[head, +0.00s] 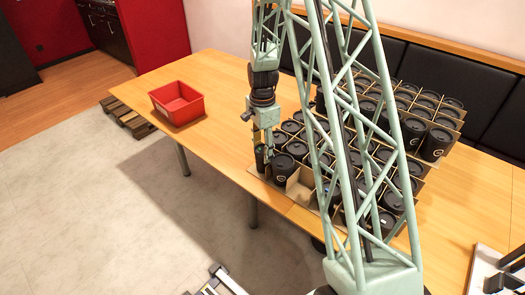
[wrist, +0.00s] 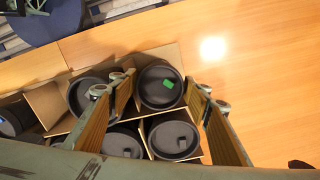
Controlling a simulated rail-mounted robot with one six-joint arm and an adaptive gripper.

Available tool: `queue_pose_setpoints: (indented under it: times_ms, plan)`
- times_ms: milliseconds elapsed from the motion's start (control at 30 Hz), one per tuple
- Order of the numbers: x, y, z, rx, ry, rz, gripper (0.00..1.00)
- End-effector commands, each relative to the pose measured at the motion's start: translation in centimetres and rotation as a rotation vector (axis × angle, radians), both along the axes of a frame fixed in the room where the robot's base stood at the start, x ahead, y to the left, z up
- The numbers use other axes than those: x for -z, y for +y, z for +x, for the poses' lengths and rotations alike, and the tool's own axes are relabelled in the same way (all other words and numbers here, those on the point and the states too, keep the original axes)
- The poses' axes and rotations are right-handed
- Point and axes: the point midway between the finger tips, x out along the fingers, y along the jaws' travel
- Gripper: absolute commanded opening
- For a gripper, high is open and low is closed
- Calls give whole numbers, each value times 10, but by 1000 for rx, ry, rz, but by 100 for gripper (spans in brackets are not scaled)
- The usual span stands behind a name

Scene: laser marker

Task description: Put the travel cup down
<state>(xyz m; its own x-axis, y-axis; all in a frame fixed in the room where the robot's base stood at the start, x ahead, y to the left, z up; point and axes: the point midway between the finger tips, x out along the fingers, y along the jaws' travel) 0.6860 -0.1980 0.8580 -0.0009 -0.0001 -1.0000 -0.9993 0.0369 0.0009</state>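A black travel cup with a green mark on its lid (wrist: 160,88) stands upright between the two fingers of my gripper (wrist: 161,82) in the wrist view. Its lid looks about as large as the neighbouring lids. In the head view the cup (head: 261,157) is at the near left corner of the cardboard-divided tray, under my gripper (head: 264,145). The fingers lie close to the cup on both sides; whether they touch it cannot be told. The cup's lower part is hidden.
Several similar black cups (head: 284,165) fill cells beside it, with a bare cardboard piece (head: 300,188) near the front edge. A second block of cups (head: 438,143) sits behind. A red bin (head: 177,102) stands on the left of the table; the table between is clear.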

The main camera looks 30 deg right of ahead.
Motion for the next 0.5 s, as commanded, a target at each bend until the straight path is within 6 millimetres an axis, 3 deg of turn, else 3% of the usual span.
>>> queue_pose_setpoints:
  times_ms: [500]
  plan:
    - [-5,0,0,0,-1,0,44]
